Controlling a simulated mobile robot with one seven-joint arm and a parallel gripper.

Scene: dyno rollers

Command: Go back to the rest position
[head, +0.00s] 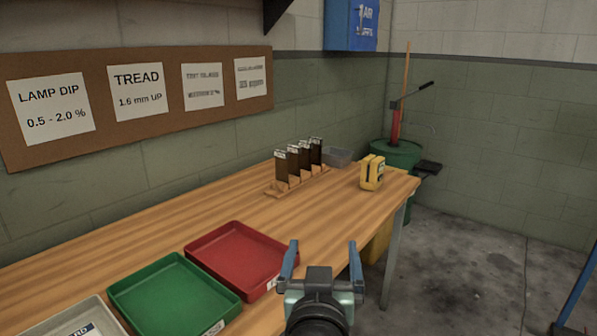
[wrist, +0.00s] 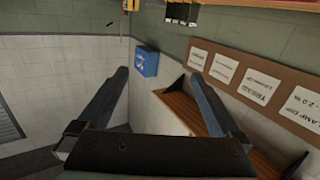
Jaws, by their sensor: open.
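My gripper (head: 321,262) is at the bottom middle of the head view, in front of the wooden bench (head: 330,215) near its front edge. Its two blue-grey fingers stand wide apart with nothing between them. In the wrist view my gripper (wrist: 157,95) is also open and empty. That view appears turned over, with walls and a corkboard (wrist: 245,80) beyond the fingers.
On the bench are a red tray (head: 238,254), a green tray (head: 172,298), a grey tray (head: 75,318), a rack of dark upright pieces (head: 297,165) and a yellow device (head: 372,172). A green drum (head: 398,153) stands past its far end.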

